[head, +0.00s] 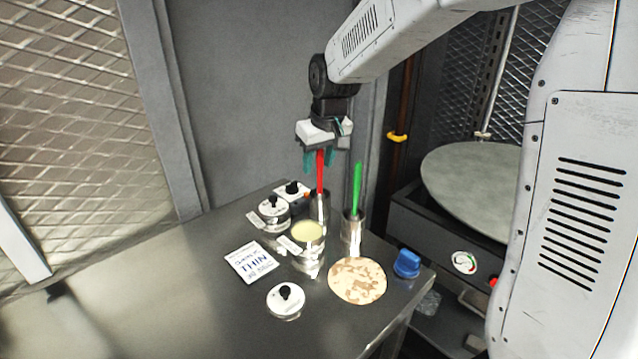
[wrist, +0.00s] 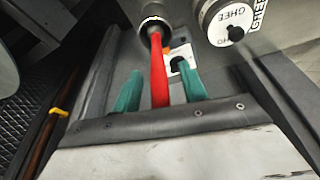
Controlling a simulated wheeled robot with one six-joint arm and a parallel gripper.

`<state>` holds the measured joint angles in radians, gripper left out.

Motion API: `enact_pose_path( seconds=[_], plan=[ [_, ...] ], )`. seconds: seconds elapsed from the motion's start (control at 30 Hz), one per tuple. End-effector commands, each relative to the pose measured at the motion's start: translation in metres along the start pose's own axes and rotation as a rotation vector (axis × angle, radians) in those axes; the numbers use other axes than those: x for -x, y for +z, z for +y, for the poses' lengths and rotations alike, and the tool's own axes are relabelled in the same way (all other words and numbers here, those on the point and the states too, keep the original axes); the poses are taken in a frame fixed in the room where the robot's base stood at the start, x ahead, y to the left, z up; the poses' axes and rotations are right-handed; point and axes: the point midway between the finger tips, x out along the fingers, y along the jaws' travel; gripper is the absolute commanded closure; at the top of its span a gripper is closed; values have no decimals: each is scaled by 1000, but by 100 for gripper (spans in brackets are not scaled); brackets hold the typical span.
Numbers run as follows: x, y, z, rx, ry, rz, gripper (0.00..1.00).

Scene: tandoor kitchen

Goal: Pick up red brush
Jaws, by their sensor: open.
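The red brush (head: 320,172) stands upright in a metal cup (head: 319,208) on the steel counter, its handle pointing up. My gripper (head: 319,160) is above the cup with its teal fingers pointing down around the top of the handle. In the wrist view the red brush (wrist: 159,75) runs between the two teal fingertips (wrist: 160,88), with gaps on both sides. The gripper is open. The brush's lower end is hidden inside the cup.
A green-handled brush (head: 357,188) stands in another metal cup (head: 352,232) just right. An open pot of pale yellow contents (head: 307,232), lidded tins (head: 273,208), a flatbread (head: 357,281), a written card (head: 251,262) and a blue object (head: 407,263) share the counter (head: 200,300). Its front left is clear.

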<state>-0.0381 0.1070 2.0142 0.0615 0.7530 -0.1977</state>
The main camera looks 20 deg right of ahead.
Motion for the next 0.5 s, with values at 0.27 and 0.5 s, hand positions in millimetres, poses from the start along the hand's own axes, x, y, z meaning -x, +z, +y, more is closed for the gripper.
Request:
enact_pose_path(
  seconds=[0.27, 0.5],
  plan=[
    [0, 0, 0, 0, 0, 0, 100],
    [2, -1, 0, 0, 0, 0, 100]
  ],
)
